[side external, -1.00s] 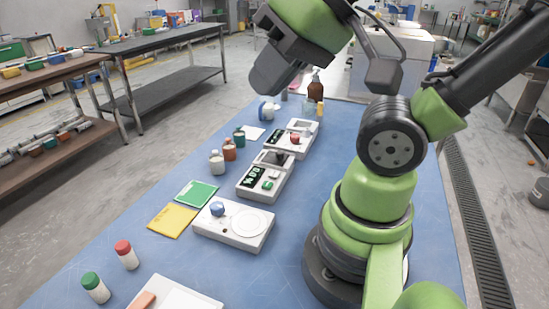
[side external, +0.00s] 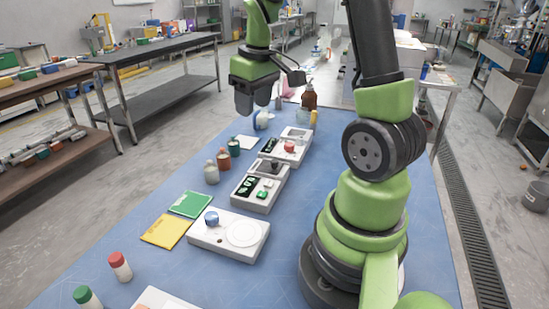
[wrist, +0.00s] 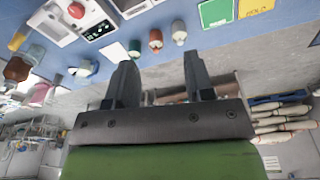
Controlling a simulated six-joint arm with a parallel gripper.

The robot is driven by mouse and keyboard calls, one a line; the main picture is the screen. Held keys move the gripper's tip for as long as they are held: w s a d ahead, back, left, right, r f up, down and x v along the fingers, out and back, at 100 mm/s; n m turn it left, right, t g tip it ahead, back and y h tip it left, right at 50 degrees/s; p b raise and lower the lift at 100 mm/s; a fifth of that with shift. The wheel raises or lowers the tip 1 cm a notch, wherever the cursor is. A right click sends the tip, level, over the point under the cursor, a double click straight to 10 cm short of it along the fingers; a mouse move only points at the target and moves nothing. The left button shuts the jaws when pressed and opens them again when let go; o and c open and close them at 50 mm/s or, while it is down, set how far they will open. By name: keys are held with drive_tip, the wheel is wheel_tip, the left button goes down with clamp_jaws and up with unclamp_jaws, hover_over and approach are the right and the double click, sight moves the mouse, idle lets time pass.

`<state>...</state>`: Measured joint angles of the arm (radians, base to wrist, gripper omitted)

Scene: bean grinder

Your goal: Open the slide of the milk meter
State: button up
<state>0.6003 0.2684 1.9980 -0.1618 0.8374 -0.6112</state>
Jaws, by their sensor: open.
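Three white devices stand in a row on the blue table, and I cannot tell which one is the milk meter. The nearest device (side external: 226,242) has a blue knob and a round plate. The middle device (side external: 254,201) has a dark display, a green button and a dark part on top. The far device (side external: 297,135) has a dark display and a red knob; it also shows in the wrist view (wrist: 62,22). No slide is clear enough to judge. My gripper (side external: 245,108) is open and empty, above the far left part of the table; its two fingers (wrist: 161,78) are apart in the wrist view.
Small bottles (side external: 211,174) stand left of the devices. A green card (side external: 190,204) and a yellow card (side external: 166,231) lie near the left edge. A brown bottle (side external: 309,101) stands at the far end. Red-capped (side external: 120,268) and green-capped jars are in front.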

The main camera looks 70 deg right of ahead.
drive_tip(key=g, duration=0.2)
approach(275, 161)
drive_tip(key=shift+n+y, duration=0.3)
drive_tip(key=f, duration=0.9)
drive_tip(key=shift+s+d, duration=0.1)
drive_tip(key=shift+d, duration=0.2)
